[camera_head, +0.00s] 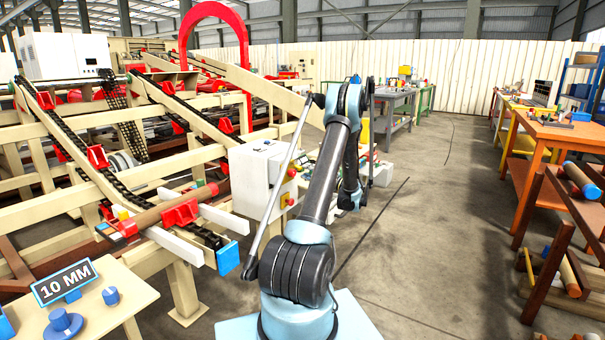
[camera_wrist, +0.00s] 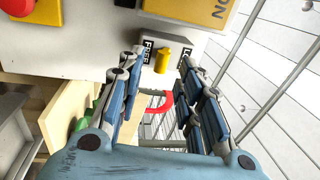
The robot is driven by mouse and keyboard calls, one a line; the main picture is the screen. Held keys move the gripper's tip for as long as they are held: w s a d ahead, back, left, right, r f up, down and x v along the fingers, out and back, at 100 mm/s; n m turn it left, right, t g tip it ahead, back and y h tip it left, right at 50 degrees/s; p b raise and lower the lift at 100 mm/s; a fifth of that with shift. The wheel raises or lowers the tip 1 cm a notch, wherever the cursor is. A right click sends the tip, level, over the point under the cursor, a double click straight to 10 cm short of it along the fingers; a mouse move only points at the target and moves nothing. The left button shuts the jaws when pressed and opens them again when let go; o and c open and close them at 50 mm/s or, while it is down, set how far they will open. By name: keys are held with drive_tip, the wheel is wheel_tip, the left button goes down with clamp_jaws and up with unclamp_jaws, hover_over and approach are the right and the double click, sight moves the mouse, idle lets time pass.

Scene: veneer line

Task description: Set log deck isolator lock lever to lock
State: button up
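In the wrist view, a yellow lock lever (camera_wrist: 161,62) stands out from a pale panel. A black label reading FREE (camera_wrist: 147,52) is on its left, and a partly cut-off label (camera_wrist: 182,60) is on its right. The lever lies between the two labels; which setting it marks is unclear. My gripper (camera_wrist: 158,66) is open, its blue-padded fingers on either side of the lever with gaps, holding nothing. In the head view, my gripper (camera_head: 350,195) hangs right of the white control cabinet (camera_head: 255,172); the lever cannot be made out there.
A yellow plate (camera_wrist: 195,10) lettered ON and a red button (camera_wrist: 18,6) on yellow sit above on the panel. In the head view, the log conveyor (camera_head: 110,175) fills the left. Floor (camera_head: 430,220) is clear right of my arm, up to the orange workbench (camera_head: 560,130).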

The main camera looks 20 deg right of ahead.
sight(298, 168)
drive_tip(key=shift+x, duration=1.6)
clamp_jaws()
